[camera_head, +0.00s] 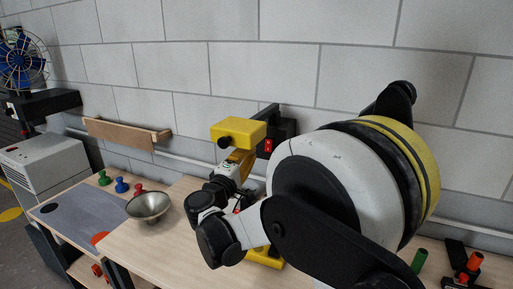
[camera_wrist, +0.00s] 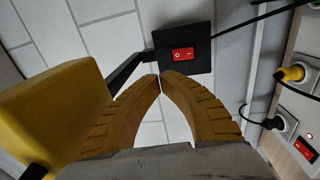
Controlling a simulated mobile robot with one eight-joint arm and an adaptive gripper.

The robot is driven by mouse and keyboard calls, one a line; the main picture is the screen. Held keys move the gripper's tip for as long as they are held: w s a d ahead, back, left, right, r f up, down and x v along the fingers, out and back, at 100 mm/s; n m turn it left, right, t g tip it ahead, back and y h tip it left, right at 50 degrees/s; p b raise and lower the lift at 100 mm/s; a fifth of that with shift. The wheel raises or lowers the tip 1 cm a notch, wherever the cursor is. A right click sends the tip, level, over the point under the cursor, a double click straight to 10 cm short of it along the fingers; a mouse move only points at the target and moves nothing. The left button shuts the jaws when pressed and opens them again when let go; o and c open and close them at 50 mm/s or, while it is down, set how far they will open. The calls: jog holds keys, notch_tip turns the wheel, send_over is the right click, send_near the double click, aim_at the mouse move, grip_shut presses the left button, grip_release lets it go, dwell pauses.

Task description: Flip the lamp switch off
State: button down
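The lamp switch is a red rocker (camera_wrist: 183,54) on a black box (camera_wrist: 203,36), seen in the upper middle of the wrist view. The red rocker also shows in the head view (camera_head: 268,146), on the dark box behind the lamp's yellow head (camera_head: 236,131). The yellow head fills the left of the wrist view (camera_wrist: 45,108). My gripper (camera_wrist: 161,75) has its ochre fingers brought together at the tips, with nothing between them. The tips appear just below the switch box; contact cannot be told.
A metal bowl (camera_head: 148,206) stands on the table, near green, blue and red pegs (camera_head: 122,186). A wooden ledge (camera_head: 122,132) is on the wall. The wrist view shows plugged sockets (camera_wrist: 290,74) and another red switch (camera_wrist: 305,150) at right. A dark lamp arm (camera_wrist: 125,72) runs beside my fingers.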

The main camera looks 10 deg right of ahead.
jog(key=shift+s+a, duration=0.15)
jog(key=shift+s, duration=0.1)
jog(key=s+d+f+m+g+y+b, duration=0.2)
jog(key=s+d+f+m+g, duration=0.15)
jog(key=s+d, duration=0.35)
jog(key=s+d+f+m+g+y+b, duration=0.1)
jog(key=s+d+f+m+g+y, duration=0.25)
jog(key=s, duration=0.55)
jog(key=s+a+f+m+y+b, duration=0.1)
jog(key=s+a+f+m+y, duration=0.1)
jog(key=s+f, duration=0.3)
jog(key=s+a+f+m+g+y+b, duration=0.1)
jog(key=s+f, duration=0.4)
jog(key=s, duration=0.8)
jog(key=a+y, duration=0.1)
jog(key=y, duration=0.1)
jog(key=shift+a+m+y+b, duration=0.3)
jog(key=shift+m+y+b, duration=0.05)
jog(key=shift+m+b, duration=0.05)
jog(key=shift+s+f, duration=0.1)
